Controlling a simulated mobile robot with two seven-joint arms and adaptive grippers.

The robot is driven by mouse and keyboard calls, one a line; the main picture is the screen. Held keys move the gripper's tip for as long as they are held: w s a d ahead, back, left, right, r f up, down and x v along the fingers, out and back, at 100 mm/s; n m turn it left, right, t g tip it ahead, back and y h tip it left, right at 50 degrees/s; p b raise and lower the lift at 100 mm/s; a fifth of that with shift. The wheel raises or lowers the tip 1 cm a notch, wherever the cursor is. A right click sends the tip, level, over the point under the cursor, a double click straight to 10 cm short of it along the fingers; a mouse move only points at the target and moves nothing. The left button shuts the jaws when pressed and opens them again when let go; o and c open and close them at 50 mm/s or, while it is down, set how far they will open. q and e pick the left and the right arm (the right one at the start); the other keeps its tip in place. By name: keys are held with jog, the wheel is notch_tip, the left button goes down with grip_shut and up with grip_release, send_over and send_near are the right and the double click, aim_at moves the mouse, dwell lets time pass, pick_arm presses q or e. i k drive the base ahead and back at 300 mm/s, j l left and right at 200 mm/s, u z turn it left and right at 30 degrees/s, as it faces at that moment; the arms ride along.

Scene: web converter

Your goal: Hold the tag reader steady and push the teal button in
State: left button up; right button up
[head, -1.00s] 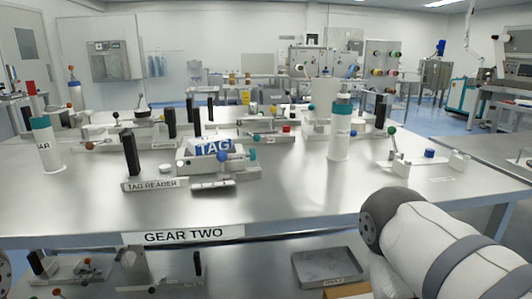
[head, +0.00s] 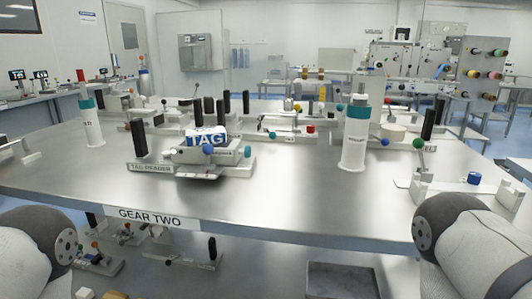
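The tag reader (head: 182,154) is a pale grey device on the steel table, left of centre, with a blue and white TAG block (head: 206,138) on top and a TAG READER label (head: 151,167) at its front left. A teal round button (head: 247,151) sticks out at its right end. A blue ball (head: 208,149) is on its front. A black upright post (head: 139,138) stands at its left. Parts of both my arms show at the lower corners, well short of the reader. Neither gripper is in view, and nothing touches the reader.
A white cylinder with a teal band (head: 355,140) stands right of the reader, another (head: 91,122) at left. A fixture with a green-knobbed lever (head: 419,156) is at the right. Other devices stand behind the reader. The table's front (head: 290,205) is clear. A tray (head: 342,282) lies below.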

aim_at(247, 151)
jog(key=i+j+z, duration=0.1)
jog(key=i+j, duration=0.2)
jog(key=i+j+z, duration=0.15)
jog(key=j, duration=0.4)
jog(key=i+j+z, duration=0.1)
jog(key=i+j, duration=0.25)
jog(key=j+z, duration=0.15)
jog(key=j, duration=0.35)
jog(key=k+l, duration=0.1)
jog(key=k, duration=0.7)
jog(key=i+j, duration=0.15)
jog(key=i, duration=0.85)
